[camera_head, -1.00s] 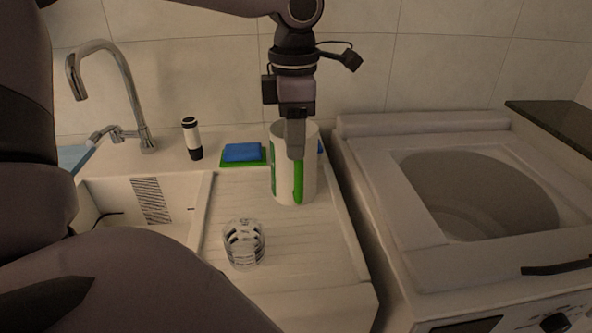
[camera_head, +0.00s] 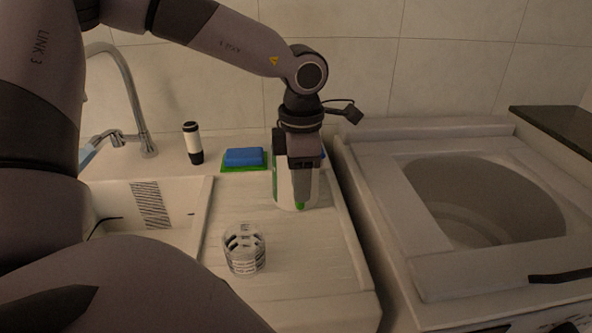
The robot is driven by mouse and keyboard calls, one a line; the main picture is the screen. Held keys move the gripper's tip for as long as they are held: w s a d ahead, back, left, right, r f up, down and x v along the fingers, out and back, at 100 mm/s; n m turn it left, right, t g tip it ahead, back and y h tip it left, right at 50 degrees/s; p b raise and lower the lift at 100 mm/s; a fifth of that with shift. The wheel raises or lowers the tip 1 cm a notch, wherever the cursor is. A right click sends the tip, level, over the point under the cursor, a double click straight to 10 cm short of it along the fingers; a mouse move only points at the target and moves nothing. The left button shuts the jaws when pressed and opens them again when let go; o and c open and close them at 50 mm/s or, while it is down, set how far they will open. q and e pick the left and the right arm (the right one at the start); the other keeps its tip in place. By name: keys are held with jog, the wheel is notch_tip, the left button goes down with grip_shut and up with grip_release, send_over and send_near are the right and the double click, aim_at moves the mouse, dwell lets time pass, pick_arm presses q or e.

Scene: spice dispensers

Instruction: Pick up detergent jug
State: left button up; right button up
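The detergent jug (camera_head: 283,192) is a white container with green parts, standing upright on the ribbed drainboard beside the sink. My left gripper (camera_head: 301,198) points down in front of and over the jug, and hides its top and much of its front. The fingers line up one behind the other from this view, so I cannot tell whether they are apart or closed on the jug. My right gripper is not in view.
A clear glass (camera_head: 244,250) stands on the drainboard in front of the jug. A blue sponge (camera_head: 244,156) on a green pad, a black-and-white bottle (camera_head: 193,143) and a faucet (camera_head: 134,95) are behind. A top-opening washer (camera_head: 440,270) stands to the right.

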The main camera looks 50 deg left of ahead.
pick_arm(q)
grip_shut()
jog(key=shift+w+r, duration=0.1)
dwell(1.2)
